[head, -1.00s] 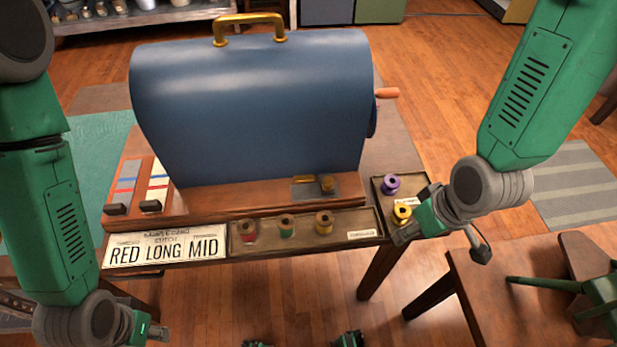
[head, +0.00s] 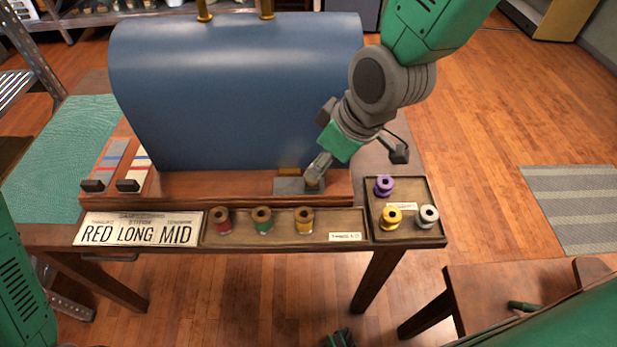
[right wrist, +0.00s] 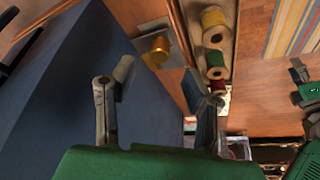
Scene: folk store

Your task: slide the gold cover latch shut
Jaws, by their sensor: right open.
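The gold latch knob (head: 312,186) sits on a grey plate (head: 287,186) on the wooden base in front of the blue cover (head: 230,95). A gold bar (head: 290,171) is at the plate's back edge, left of the knob. My right gripper (head: 317,173) points down at the knob and partly hides it. In the right wrist view the gripper (right wrist: 157,78) is open and empty, its fingers apart. The knob (right wrist: 155,48) shows there beyond and between the fingertips. I cannot tell whether a finger touches it.
Red (head: 220,221), green (head: 262,220) and yellow (head: 304,221) spools stand in the front tray. Purple (head: 384,186), gold (head: 391,217) and white (head: 428,216) spools are in the right tray. A sign (head: 137,230) reads RED LONG MID.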

